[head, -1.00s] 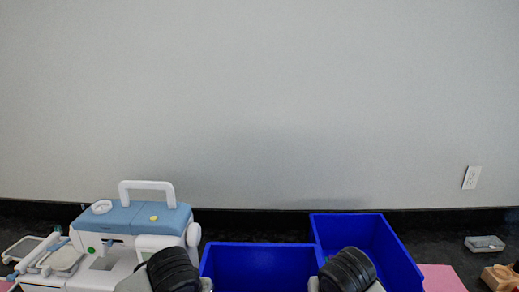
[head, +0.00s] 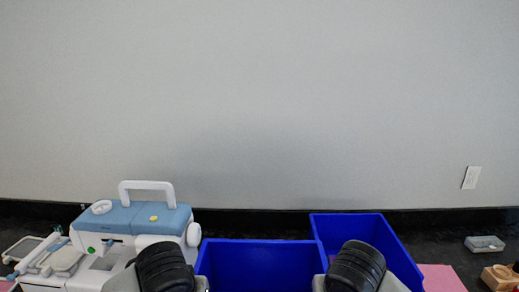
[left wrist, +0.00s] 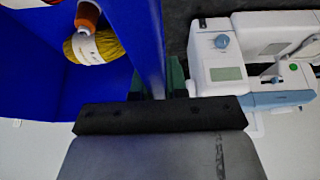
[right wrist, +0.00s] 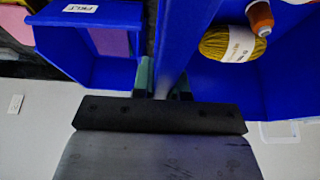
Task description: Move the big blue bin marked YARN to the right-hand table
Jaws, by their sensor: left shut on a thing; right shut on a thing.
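A big blue bin (head: 258,262) is at the bottom middle of the head view, between my two arms. Its marking does not show. A yellow ball of yarn (left wrist: 95,47) and an orange spool lie inside it; the ball also shows in the right wrist view (right wrist: 228,43). My left gripper (left wrist: 158,80) is shut on the bin's left side wall. My right gripper (right wrist: 164,80) is shut on its right side wall. In the head view the fingertips are hidden, and the bin's underside is out of sight.
A second blue bin (head: 395,250) with a label stands close on the right. A blue and white sewing machine (head: 130,222) stands close on the left. A grey tray (head: 485,244), a wooden block (head: 499,278) and a pink sheet (head: 440,278) lie at right. A wall closes the back.

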